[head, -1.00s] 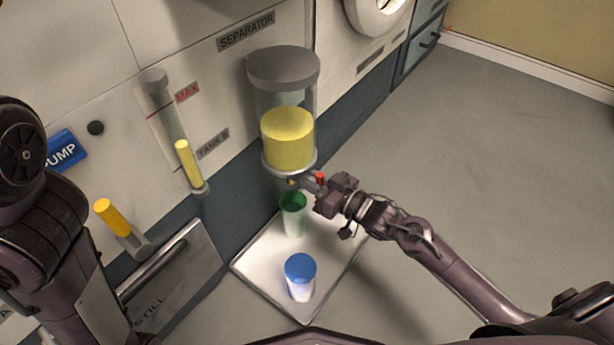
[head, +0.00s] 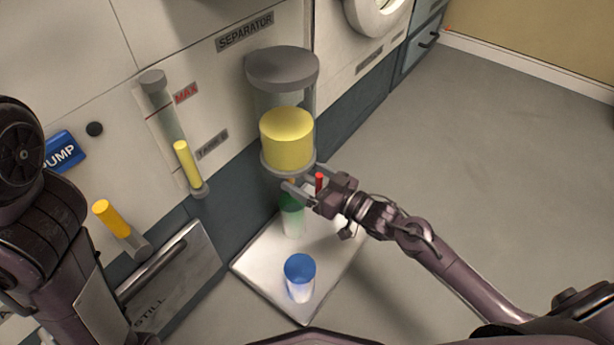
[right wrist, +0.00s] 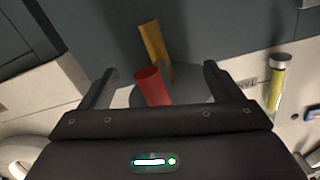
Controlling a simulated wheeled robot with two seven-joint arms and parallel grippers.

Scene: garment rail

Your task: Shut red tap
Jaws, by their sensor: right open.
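The red tap (head: 319,183) is a small red handle under the separator tank (head: 287,140), which holds yellow liquid. My right gripper (head: 302,179) is open at the tap, with the red handle between its spread fingers. In the right wrist view the red handle (right wrist: 152,87) stands between the two open fingers (right wrist: 158,75), with visible gaps on both sides. An orange strip (right wrist: 155,45) shows beyond it; I cannot tell if it is liquid or a spout. My left arm is at the left, its gripper out of view.
A green cup (head: 292,219) stands under the tank on a white tray (head: 258,262), with a blue-topped cup (head: 300,277) nearer. A sight tube (head: 188,165), a yellow-orange handle (head: 111,218) and a blue PUMP label (head: 62,150) are on the left panel. The right floor is clear.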

